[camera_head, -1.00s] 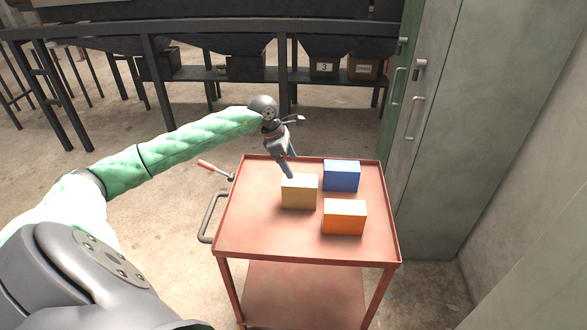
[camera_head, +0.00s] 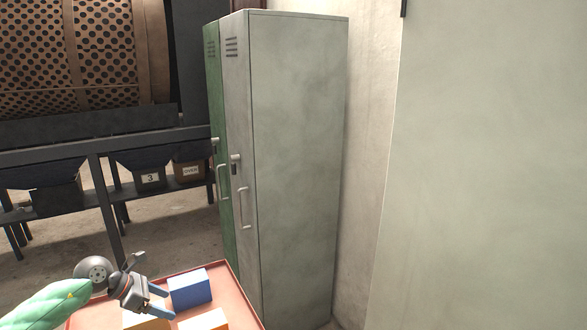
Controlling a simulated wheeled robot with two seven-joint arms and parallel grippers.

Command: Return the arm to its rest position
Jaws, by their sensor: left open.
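My left arm comes in from the lower left, and my left gripper (camera_head: 161,302) is open and empty above the red cart (camera_head: 238,296). Its fingers point right and down, just left of a blue block (camera_head: 190,289). An orange block (camera_head: 205,320) and a yellow block (camera_head: 143,321) are partly cut off by the bottom edge. The yellow block lies below the gripper in the picture. All the blocks are on the cart's top. My right gripper is not in view.
A grey locker (camera_head: 295,160) and a green locker (camera_head: 214,120) stand behind and right of the cart. A perforated drum (camera_head: 70,60) sits on a dark frame at the back left, with bins (camera_head: 150,179) below. A pale wall fills the right side.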

